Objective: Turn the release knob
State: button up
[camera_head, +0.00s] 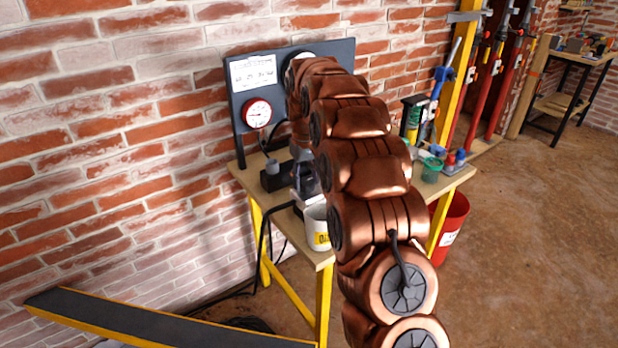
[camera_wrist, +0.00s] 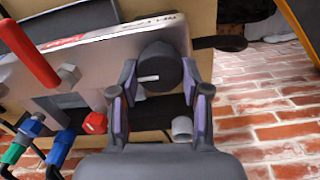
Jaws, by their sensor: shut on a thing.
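The release knob (camera_wrist: 158,68) is a round black knob with a short white mark on its face, in the wrist view. It sits on a pale metal plate (camera_wrist: 100,55) with print along one edge. My gripper (camera_wrist: 158,84) has one finger on each side of the knob and is shut on it. The white mark lies roughly level across the picture. In the head view my copper arm hides the knob, and I cannot clearly make out my gripper there.
A workbench (camera_head: 285,222) with yellow legs stands against the brick wall. It carries a dark panel with a red gauge (camera_head: 257,112), a white mug (camera_head: 317,228) and a green cup (camera_head: 431,170). A red handle (camera_wrist: 28,52) rises near the plate.

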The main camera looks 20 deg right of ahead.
aim_at(305, 180)
jog(key=o, duration=1.1)
jog(key=shift+o, duration=0.2)
notch_tip(305, 180, up, 12)
dwell(0.3)
jog(key=shift+a, duration=0.1)
dwell(0.4)
